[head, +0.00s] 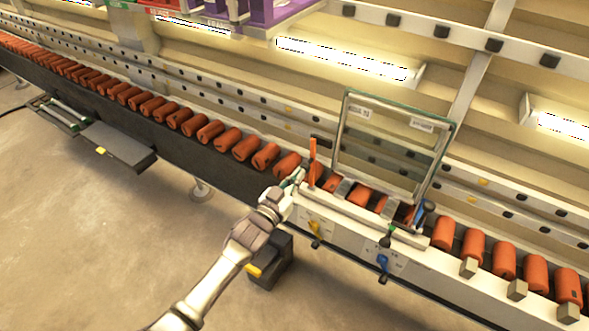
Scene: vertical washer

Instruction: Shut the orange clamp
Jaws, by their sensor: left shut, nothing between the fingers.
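A slim orange upright piece (312,152), which looks like the orange clamp's lever, stands at the left end of the washer station, left of a framed glass panel (388,150). My left gripper (295,179) is shut and empty. Its tips are close to the lower left of the orange piece; I cannot tell whether they touch. The clamp's base is partly hidden by my gripper. My right gripper is not in view.
Orange rollers (238,138) line the long conveyor on both sides of the station. A white front panel (345,222) with blue and yellow valves lies below the glass. A dark pedal box (270,262) stands on the floor below my arm. Open floor lies at left.

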